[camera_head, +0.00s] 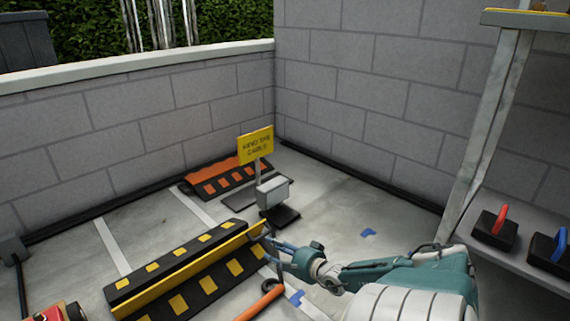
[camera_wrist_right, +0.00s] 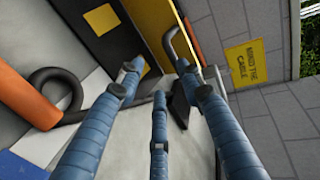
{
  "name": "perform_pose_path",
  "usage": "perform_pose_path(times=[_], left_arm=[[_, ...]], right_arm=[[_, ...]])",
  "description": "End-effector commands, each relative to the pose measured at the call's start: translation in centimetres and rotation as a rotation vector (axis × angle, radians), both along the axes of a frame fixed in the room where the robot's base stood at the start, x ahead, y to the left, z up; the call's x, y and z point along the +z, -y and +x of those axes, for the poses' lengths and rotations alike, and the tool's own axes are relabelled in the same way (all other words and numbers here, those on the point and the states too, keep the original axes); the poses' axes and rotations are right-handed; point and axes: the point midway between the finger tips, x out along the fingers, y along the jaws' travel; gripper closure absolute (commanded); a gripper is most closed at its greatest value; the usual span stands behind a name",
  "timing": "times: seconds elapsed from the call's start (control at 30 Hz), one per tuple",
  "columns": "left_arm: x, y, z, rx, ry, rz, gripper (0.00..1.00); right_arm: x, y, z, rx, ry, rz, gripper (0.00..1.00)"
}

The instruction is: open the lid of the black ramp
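The black ramp (camera_head: 165,283) lies on the floor at the lower left of the head view, with yellow squares on both slopes. Its long yellow lid (camera_head: 190,268) runs along the middle; I cannot tell surely whether it is raised. The black, yellow-marked slope (camera_wrist_right: 104,32) and an orange-yellow strip (camera_wrist_right: 160,28) show at the top of the right wrist view. My right gripper (camera_head: 268,246) is at the ramp's right end, beside the lid's end. Its blue fingers (camera_wrist_right: 160,95) are spread, with nothing seen between them; contact is unclear. My left gripper is out of view.
An orange cylinder (camera_head: 262,301) with dark hose lies close below my right gripper. A yellow sign (camera_head: 256,145) with a grey box (camera_head: 272,191) stands behind. An orange-and-black ramp (camera_head: 220,180) lies by the wall. A bench (camera_head: 515,262) holds red- and blue-handled blocks at right.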

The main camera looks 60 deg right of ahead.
Motion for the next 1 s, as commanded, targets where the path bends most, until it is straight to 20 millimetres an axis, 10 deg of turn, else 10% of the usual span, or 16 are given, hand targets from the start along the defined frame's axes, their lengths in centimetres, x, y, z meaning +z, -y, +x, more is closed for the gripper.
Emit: perform_pose_path(times=[0.4, 1.0], left_arm=[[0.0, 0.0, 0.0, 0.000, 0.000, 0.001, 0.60], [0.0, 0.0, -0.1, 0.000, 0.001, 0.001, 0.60]], right_arm=[[1.4, -1.1, -4.4, 0.002, 0.000, -0.002, 0.63], [1.6, -1.2, -4.7, 0.000, 0.003, -0.002, 0.63]])
